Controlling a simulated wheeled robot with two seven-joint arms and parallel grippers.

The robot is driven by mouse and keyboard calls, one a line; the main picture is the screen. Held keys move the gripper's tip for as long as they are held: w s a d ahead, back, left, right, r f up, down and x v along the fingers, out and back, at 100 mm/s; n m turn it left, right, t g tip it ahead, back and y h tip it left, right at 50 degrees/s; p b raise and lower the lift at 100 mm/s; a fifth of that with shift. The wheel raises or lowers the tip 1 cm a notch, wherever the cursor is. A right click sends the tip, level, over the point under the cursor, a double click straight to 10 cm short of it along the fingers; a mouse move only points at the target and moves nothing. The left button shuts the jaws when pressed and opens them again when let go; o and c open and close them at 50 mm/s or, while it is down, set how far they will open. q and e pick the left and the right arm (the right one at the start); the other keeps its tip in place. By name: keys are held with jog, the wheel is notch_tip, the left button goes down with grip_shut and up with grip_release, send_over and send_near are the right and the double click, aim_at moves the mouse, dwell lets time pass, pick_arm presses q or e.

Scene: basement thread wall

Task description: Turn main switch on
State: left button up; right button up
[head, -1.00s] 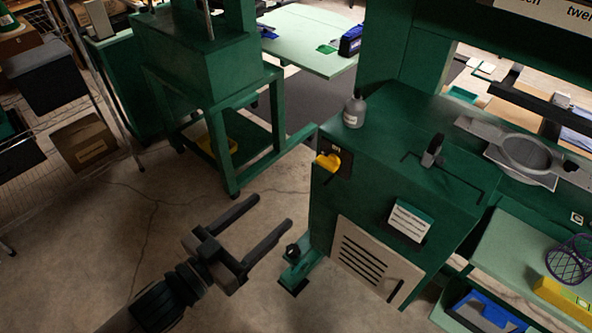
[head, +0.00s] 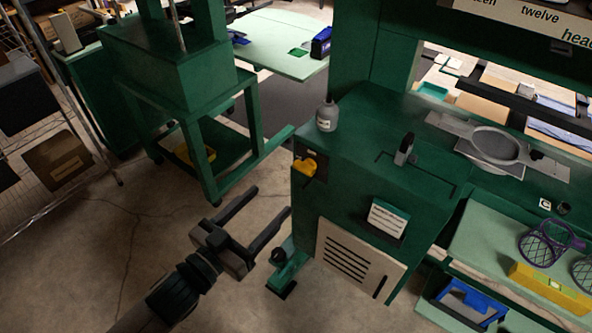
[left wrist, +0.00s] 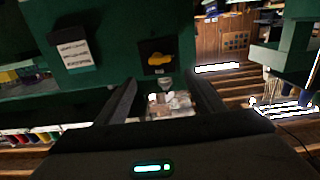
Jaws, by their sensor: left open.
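The main switch is a yellow rotary handle (head: 304,166) on a dark plate on the upper left of the green machine cabinet (head: 350,215). It also shows in the left wrist view as a yellow handle (left wrist: 158,58) on a dark plate, lying roughly crosswise, ahead of the fingers. My left gripper (head: 268,212) is open and empty. In the head view it is below and to the left of the switch, apart from it, over the floor. My right gripper is not in view.
A grey bottle (head: 327,115) stands on the cabinet top near the switch. A black knob (head: 279,255) on a green foot sticks out low by the cabinet. A green stand (head: 190,100) is behind on the left. Bare concrete floor lies around my left gripper.

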aim_at(301, 170)
pick_arm(q)
jog(key=p+x, duration=0.2)
jog(key=x, duration=0.8)
jog(key=shift+p+x, duration=0.3)
jog(key=shift+x, duration=0.55)
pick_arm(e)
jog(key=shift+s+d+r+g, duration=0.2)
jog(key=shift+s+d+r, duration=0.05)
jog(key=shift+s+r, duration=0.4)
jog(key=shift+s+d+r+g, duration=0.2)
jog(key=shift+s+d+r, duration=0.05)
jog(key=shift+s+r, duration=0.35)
pick_arm(q)
jog(key=shift+s, duration=0.1)
jog(key=c, duration=1)
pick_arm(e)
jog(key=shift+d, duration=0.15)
